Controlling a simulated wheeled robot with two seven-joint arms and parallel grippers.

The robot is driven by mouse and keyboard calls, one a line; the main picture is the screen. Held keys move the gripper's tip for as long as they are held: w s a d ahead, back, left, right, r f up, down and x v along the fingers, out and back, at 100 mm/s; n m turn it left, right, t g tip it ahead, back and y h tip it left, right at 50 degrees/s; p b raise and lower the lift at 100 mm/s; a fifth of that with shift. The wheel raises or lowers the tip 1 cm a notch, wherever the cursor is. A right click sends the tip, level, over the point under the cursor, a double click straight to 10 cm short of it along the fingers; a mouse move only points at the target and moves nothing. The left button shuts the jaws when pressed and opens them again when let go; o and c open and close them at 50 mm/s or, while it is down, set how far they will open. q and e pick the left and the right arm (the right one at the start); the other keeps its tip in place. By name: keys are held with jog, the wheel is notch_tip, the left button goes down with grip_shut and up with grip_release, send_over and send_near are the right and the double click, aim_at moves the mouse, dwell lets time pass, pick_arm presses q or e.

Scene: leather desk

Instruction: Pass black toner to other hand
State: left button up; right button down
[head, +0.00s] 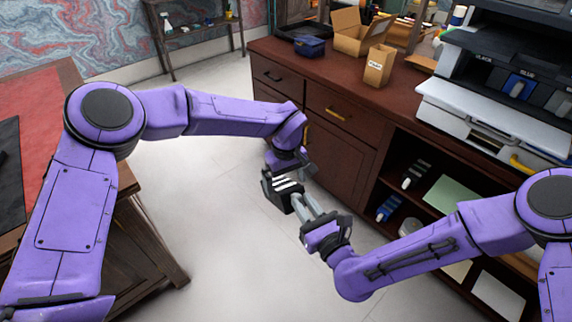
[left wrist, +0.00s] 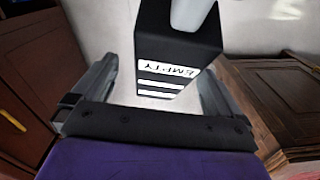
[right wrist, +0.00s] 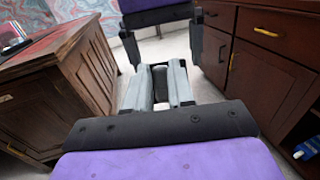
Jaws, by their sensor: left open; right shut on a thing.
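The black toner (head: 279,192) is a dark block with white label stripes, held in the air between my two arms. In the left wrist view the toner (left wrist: 165,45) shows a white label reading "EMPTY", upside down. My right gripper (head: 304,207) is shut on the toner from below right; its fingers also show closed on it in the right wrist view (right wrist: 160,85). My left gripper (head: 289,170) is open above the toner. In the left wrist view the toner lies between its spread fingers, nearer the right one, with a clear gap on the left.
A dark wooden cabinet (head: 345,160) with a printer (head: 500,95) and cardboard boxes (head: 378,66) stands behind and to the right. More toners (head: 388,207) lie on its shelves. A wooden desk (head: 150,235) stands at left. The floor (head: 235,245) below the grippers is clear.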

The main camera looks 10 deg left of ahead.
aim_at(287, 184)
pick_arm(q)
jog(key=shift+f, duration=1.6)
jog(key=shift+d, duration=0.1)
jog(key=c, duration=1.2)
pick_arm(e)
jog(key=c, duration=0.9)
grip_release()
jog(key=shift+s+d, duration=0.1)
